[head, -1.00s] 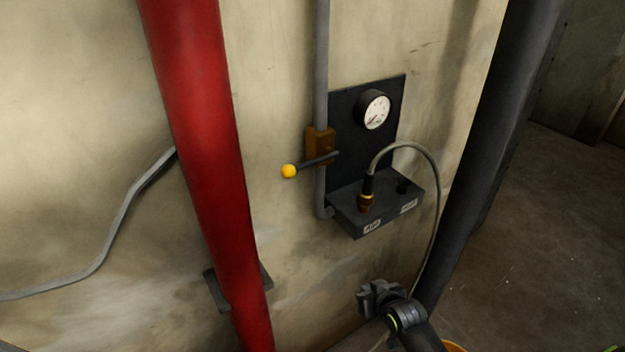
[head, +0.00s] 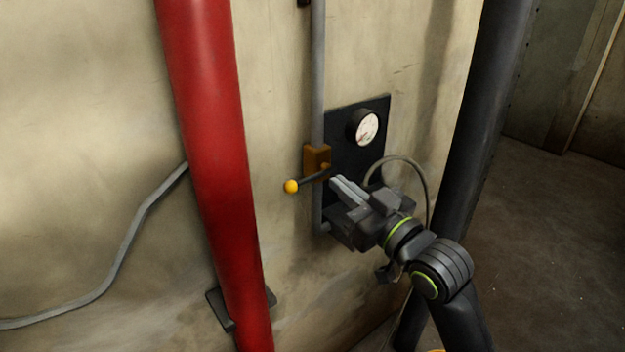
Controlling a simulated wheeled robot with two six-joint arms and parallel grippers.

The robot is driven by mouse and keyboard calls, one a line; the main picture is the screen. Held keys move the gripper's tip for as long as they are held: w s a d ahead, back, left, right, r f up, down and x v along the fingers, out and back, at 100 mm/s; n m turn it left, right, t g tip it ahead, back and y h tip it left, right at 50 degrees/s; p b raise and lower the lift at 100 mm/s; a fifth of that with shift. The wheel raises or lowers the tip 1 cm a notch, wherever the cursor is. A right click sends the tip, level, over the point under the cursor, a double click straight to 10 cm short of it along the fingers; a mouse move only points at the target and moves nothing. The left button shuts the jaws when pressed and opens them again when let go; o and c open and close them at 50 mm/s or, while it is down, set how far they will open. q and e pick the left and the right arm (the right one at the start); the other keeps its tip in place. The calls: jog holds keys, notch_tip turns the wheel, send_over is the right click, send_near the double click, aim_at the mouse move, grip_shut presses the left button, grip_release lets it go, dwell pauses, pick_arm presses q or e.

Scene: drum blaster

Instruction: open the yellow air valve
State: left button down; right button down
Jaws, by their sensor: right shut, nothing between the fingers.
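The air valve is a brownish-yellow block (head: 316,160) on a grey vertical pipe. Its dark lever ends in a yellow ball knob (head: 291,186), pointing left and slightly down. My right gripper (head: 337,184) is shut and empty. Its fingertips appear just right of and below the valve block, close to the lever's inner end; I cannot tell whether they touch it. The knob is clear of the fingers. My left gripper is not in view.
A dark panel with a round gauge (head: 367,127) is behind my right gripper, which hides most of the fitting box below. A hose (head: 416,168) loops there. A red pipe (head: 205,150) stands left of the knob and a dark post (head: 478,130) to the right.

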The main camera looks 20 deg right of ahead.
jog(key=shift+w+d, duration=0.1)
jog(key=shift+w, duration=0.05)
jog(key=shift+w, duration=0.1)
jog(key=r+p, duration=0.2)
jog(key=p, duration=0.1)
send_over(312, 179)
jog(key=s+a, duration=0.1)
jog(key=shift+s+d+f, duration=0.1)
jog(key=shift+s+f, duration=0.1)
jog(key=shift+f, duration=0.55)
jog(key=shift+s+a+f, duration=0.1)
jog(key=shift+s+f, duration=0.05)
jog(key=shift+f, duration=0.65)
jog(key=shift+s+d+f, duration=0.1)
jog(key=shift+s+f, duration=0.1)
jog(key=shift+f, duration=0.55)
jog(key=shift+f+n+b, duration=0.3)
jog(key=shift+n+b, duration=0.1)
jog(key=shift+b, duration=0.15)
